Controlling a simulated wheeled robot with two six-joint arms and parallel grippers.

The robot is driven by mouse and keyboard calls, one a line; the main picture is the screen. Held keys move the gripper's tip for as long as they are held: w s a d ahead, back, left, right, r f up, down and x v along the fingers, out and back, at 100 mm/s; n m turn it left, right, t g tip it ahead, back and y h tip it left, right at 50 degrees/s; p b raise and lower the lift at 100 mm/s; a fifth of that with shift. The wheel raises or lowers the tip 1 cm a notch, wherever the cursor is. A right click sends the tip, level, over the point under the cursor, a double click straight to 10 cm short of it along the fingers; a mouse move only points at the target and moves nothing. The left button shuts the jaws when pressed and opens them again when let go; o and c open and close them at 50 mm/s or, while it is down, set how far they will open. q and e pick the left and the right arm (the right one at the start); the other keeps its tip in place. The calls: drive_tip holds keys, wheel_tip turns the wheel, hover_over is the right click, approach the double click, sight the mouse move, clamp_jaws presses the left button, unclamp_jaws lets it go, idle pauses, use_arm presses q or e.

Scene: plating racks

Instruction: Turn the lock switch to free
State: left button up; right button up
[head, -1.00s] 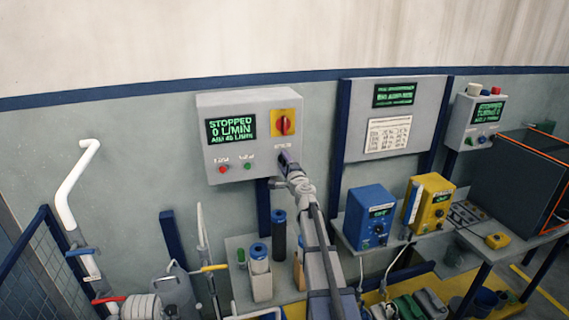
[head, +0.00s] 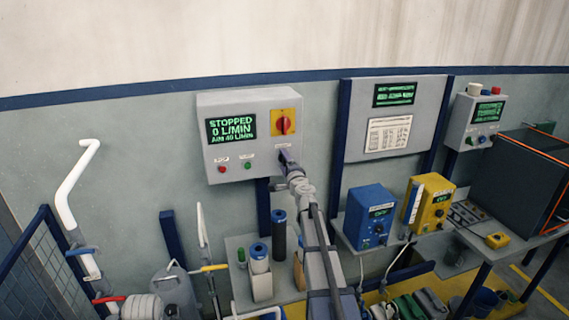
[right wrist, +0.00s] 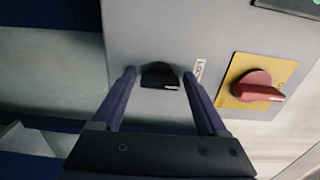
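The lock switch (right wrist: 160,75) is a small black knob with a short white mark, on the front of a grey control box (head: 213,101). A label reading like "LOCK" (right wrist: 200,70) is beside it in the right wrist view. My right gripper (right wrist: 160,78) is open, with one finger on each side of the knob; small gaps seem to remain, though contact is hard to judge. In the head view my right gripper (head: 285,157) reaches the lower right of the box and hides the knob. My left gripper is not in view.
A red rotary handle on a yellow plate (head: 284,122) sits just above the lock switch; it also shows in the right wrist view (right wrist: 255,87). The box has a screen reading "STOPPED 0 L/MIN" (head: 231,128), a red button (head: 222,169) and a green button (head: 248,166).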

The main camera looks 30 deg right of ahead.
drive_tip(key=shift+o, duration=0.9)
drive_tip(key=v, duration=0.7)
drive_tip(key=shift+s, duration=0.4)
drive_tip(key=shift+a, duration=0.1)
